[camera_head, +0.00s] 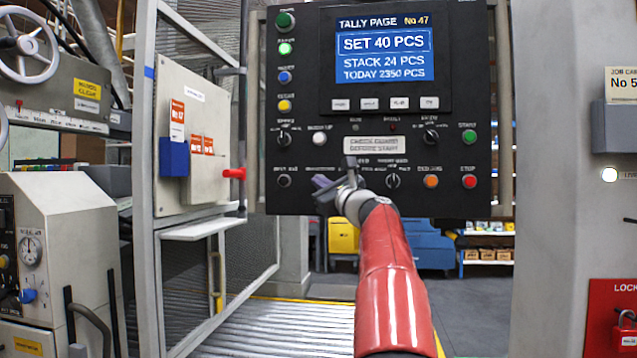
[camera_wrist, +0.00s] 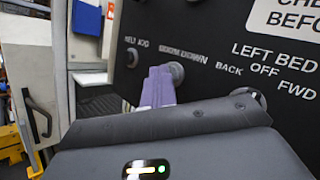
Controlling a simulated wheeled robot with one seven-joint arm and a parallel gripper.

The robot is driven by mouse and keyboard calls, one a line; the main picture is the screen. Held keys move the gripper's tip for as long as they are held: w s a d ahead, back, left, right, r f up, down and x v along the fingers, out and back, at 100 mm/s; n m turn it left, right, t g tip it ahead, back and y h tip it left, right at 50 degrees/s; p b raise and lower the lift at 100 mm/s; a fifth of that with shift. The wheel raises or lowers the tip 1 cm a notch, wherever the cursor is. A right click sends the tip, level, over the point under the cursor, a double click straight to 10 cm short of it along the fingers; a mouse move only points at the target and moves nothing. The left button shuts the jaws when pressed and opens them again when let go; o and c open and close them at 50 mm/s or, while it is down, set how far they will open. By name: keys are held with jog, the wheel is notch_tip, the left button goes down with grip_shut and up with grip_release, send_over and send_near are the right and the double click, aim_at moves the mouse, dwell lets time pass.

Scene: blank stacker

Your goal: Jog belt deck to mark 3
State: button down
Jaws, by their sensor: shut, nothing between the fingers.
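The black control panel (camera_head: 468,100) faces me, with a screen reading SET 40 PCS. The dark belt jog control (camera_head: 284,180) is at its lower left; it also shows in the wrist view (camera_wrist: 132,57), left of the fingers. My gripper (camera_head: 323,184) is shut and empty in front of the lower row. Its purple fingers (camera_wrist: 158,86) point at the panel between belt jog and the grey boom down button (camera_wrist: 176,71). I cannot tell whether they touch the panel. A roller deck (camera_head: 255,335) lies below; no mark 3 is readable.
The left bed selector (camera_head: 392,180), an orange button (camera_head: 431,181) and a red stop button (camera_head: 469,181) lie to the right. A mesh guard frame (camera_head: 165,270) stands left, with a red knob (camera_head: 234,173) beside the panel. A grey column (camera_head: 555,230) stands right.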

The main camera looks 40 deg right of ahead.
jog(key=shift+s, duration=0.1)
jog(key=shift+s+a+b, duration=0.45)
jog(key=shift+a+b, duration=0.05)
jog(key=shift+a, duration=0.1)
jog(key=shift+s+a+b, duration=1.35)
jog(key=shift+s+a, duration=0.3)
jog(key=shift+a, duration=0.25)
